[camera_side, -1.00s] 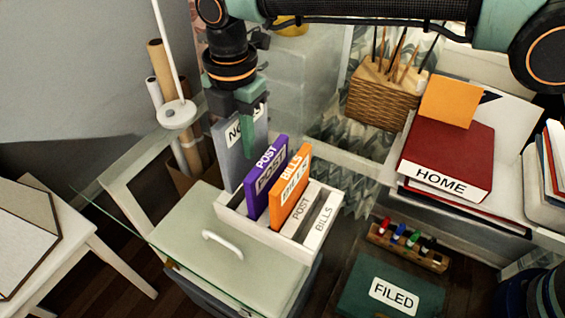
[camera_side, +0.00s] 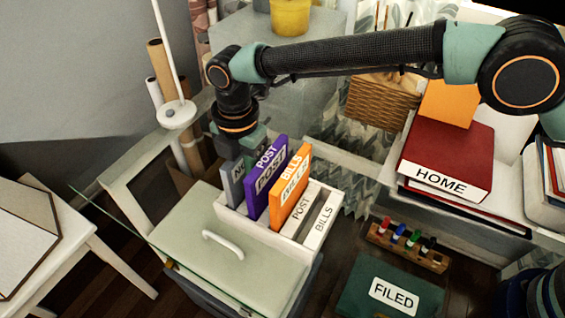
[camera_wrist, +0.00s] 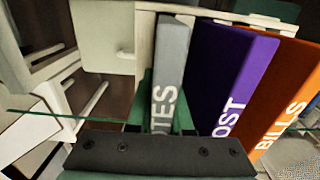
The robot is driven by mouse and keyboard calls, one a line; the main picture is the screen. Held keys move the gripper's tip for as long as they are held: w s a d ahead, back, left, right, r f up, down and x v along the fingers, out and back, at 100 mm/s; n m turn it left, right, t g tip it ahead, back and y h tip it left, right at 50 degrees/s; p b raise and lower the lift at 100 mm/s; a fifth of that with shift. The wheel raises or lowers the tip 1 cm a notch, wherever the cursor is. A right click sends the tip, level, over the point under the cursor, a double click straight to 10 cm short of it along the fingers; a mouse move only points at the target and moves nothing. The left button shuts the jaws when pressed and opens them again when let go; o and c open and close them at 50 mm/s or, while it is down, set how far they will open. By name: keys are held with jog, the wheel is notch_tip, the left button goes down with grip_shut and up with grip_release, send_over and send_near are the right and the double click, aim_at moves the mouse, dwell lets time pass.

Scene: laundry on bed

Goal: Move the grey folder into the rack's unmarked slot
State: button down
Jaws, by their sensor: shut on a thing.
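The grey folder (camera_side: 231,183) stands upright at the left end of the white rack (camera_side: 262,232), beside the purple POST folder (camera_side: 265,178). Its lower part is behind the rack's front wall. My gripper (camera_side: 238,153) is shut on its top edge, from above. In the wrist view the grey folder (camera_wrist: 170,75) shows part of its label, "TES", between my green fingers (camera_wrist: 165,105). The orange BILLS folder (camera_side: 291,188) stands to the right of the purple one. The rack's front shows labels POST and BILLS; the left part bears none that I can see.
The rack stands on a pale cabinet (camera_side: 188,235) with a white handle (camera_side: 222,244) and a glass edge. A wicker basket (camera_side: 383,103), a red HOME binder (camera_side: 447,155) and a green FILED box (camera_side: 390,285) lie to the right.

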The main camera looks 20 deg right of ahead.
jog(key=c, duration=0.8)
grip_release()
jog(key=shift+f, duration=0.1)
jog(key=shift+c, duration=0.2)
notch_tip(320, 180, up, 12)
jog(key=shift+f, duration=0.1)
jog(key=shift+d+r, duration=0.1)
jog(key=shift+r, duration=0.15)
jog(key=w+d+r+m+t, duration=0.1)
jog(key=d+r+m, duration=0.3)
jog(key=d, duration=0.4)
jog(key=w+d+r+m+t+y, duration=0.1)
jog(key=d+r+m, duration=0.35)
jog(key=d, duration=0.25)
jog(key=d+r+m+t, duration=0.1)
jog(key=d+r+m, duration=0.25)
jog(key=d, duration=0.45)
jog(key=s+d+f+m+t, duration=0.1)
jog(key=s+d+f+m, duration=0.1)
jog(key=s+d+m, duration=0.4)
jog(key=s+d+f+m+t+h, duration=0.1)
jog(key=s+d+f+m, duration=0.2)
jog(key=s+d+m, duration=0.3)
jog(key=d+m, duration=0.3)
jog(key=d, duration=0.3)
jog(key=shift+s+f+t, duration=0.2)
jog(key=shift+f+t, duration=0.1)
